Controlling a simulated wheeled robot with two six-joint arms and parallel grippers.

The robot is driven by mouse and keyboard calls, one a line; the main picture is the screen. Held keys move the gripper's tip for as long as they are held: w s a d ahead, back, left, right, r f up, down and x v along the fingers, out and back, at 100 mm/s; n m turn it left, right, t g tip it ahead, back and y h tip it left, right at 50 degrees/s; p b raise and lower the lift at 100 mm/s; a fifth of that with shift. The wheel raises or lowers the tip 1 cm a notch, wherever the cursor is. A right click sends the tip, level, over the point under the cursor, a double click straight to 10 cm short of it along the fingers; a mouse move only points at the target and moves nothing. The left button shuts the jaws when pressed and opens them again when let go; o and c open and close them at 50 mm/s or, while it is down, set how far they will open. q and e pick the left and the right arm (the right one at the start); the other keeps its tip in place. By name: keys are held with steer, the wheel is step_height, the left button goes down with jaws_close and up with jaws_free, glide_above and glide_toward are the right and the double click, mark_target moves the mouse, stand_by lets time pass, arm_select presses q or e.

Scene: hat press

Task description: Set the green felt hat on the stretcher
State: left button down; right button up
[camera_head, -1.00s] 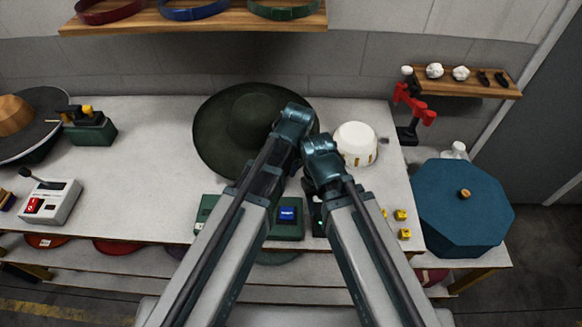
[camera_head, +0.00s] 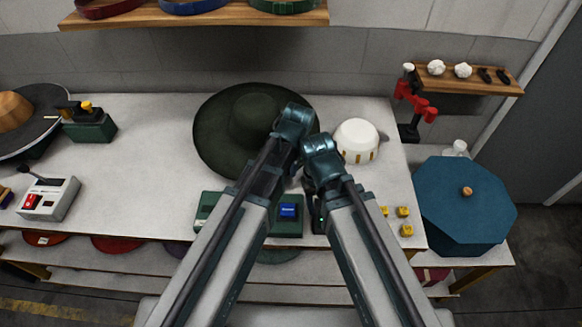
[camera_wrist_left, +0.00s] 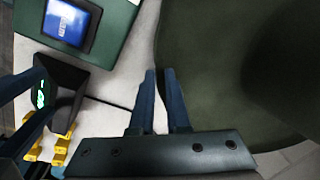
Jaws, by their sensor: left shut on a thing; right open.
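The dark green felt hat (camera_head: 222,135) lies brim down on the table, left of a white dome with tan slots (camera_head: 357,138), which looks like the stretcher. The dome stands apart from the brim. My left gripper (camera_head: 291,118) is over the hat's right side. In the left wrist view its fingers (camera_wrist_left: 160,80) are close together at the edge of the green brim (camera_wrist_left: 200,60), shut on it.
A green box with a blue screen (camera_head: 288,210) and yellow cubes (camera_head: 403,212) lie at the front edge. A blue octagonal thing (camera_head: 465,205) stands at the right. A switch box (camera_head: 48,198), a green clamp (camera_head: 90,126) and a grey-brimmed hat (camera_head: 40,115) are at the left.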

arm_select(q)
steer(key=shift+a+f, duration=0.1)
steer(key=shift+f, duration=0.25)
arm_select(e)
steer(key=shift+s+f, duration=0.35)
arm_select(q)
steer(key=c, duration=0.8)
jaws_free()
steer(key=shift+s, duration=0.15)
arm_select(e)
steer(key=shift+s, duration=0.1)
arm_select(q)
steer(key=shift+r+p, duration=0.4)
arm_select(e)
steer(key=shift+w+d+r, duration=0.1)
steer(key=shift+w+r, duration=0.1)
steer(key=shift+r, duration=0.2)
arm_select(q)
steer(key=r+p, duration=0.5)
steer(key=s+r+p, duration=0.1)
steer(key=r+p, duration=0.1)
steer(key=shift+d+r+p, duration=0.3)
steer(key=shift+r+p, duration=0.1)
arm_select(e)
step_height(320, 180, up, 8)
steer(key=shift+w+f, duration=0.1)
steer(key=shift+f, duration=0.05)
